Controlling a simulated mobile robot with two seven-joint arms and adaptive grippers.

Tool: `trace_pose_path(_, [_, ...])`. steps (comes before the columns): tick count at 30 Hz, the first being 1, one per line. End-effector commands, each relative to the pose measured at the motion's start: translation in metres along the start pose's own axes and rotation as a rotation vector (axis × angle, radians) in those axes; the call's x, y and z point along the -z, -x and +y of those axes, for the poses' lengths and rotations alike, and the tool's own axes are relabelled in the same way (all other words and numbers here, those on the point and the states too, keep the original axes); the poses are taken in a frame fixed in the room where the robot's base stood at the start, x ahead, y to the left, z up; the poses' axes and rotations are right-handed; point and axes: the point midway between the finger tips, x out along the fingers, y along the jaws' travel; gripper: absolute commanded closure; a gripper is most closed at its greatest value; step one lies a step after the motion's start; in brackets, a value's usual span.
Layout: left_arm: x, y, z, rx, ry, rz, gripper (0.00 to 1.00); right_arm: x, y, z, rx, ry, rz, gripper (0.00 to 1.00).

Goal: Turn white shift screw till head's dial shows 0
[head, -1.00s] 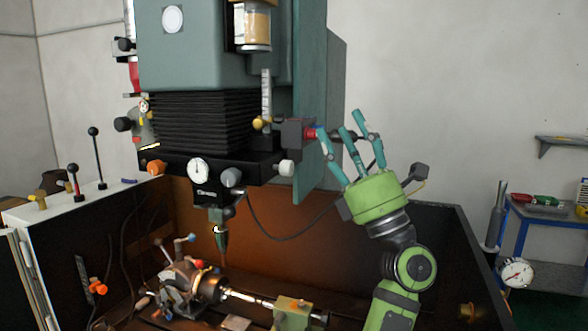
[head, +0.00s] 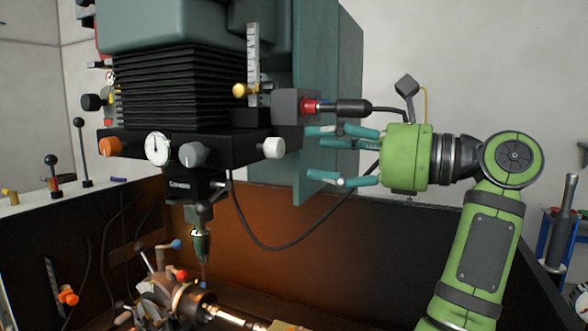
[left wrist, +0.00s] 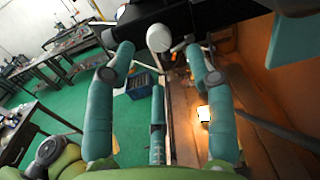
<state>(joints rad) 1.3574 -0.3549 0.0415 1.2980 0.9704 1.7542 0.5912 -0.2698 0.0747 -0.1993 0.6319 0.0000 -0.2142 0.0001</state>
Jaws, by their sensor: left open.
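The white shift screw (head: 273,148) sticks out at the right end of the head's black block, and it also shows in the left wrist view (left wrist: 158,38). The round white dial (head: 157,148) sits on the block's front; its reading is too small to tell. My left gripper (head: 325,155) is open and empty, its teal fingers pointing left toward the white screw, with a gap between. In the left wrist view (left wrist: 159,58) the screw lies ahead, between and beyond the fingertips. My right gripper is not in view.
An orange knob (head: 110,147) and a grey knob (head: 192,155) flank the dial. A red connector (head: 310,106) with a black plug and cable (head: 352,108) sits just above my fingers. A hanging cable (head: 290,247) loops below. The indexing chuck (head: 175,302) stands lower down.

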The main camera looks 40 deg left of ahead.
Motion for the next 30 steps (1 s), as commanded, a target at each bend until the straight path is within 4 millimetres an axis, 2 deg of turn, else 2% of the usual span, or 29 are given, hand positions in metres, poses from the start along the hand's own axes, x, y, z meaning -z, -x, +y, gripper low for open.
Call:
trace_pose_path(3, [0.001,-0.01,0.0,-0.004,-0.001,0.001,0.46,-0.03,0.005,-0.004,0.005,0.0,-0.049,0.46])
trace_pose_path(6, [-0.001,-0.025,0.0,-0.004,0.0,0.0,0.46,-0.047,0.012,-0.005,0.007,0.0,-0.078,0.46])
trace_pose_path(8, [-0.001,-0.035,0.0,-0.005,-0.002,-0.001,0.46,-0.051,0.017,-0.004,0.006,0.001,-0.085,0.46])
trace_pose_path(11, [-0.001,-0.05,0.0,-0.004,-0.001,-0.002,0.46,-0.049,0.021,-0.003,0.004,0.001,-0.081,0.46])
trace_pose_path(15, [0.0,-0.065,-0.001,-0.003,-0.003,-0.002,0.46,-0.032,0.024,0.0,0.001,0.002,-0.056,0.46])
trace_pose_path(19, [0.0,-0.07,0.0,-0.002,-0.002,-0.002,0.46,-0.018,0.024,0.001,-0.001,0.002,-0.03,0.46])
trace_pose_path(26, [0.001,-0.071,0.0,-0.001,-0.002,-0.002,0.46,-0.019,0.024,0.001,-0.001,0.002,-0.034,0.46])
trace_pose_path(27, [0.001,-0.071,0.0,-0.001,-0.002,-0.002,0.62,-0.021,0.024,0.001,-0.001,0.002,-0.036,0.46])
trace_pose_path(30, [0.001,-0.07,0.0,-0.001,-0.002,-0.002,1.0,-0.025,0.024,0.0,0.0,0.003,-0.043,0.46])
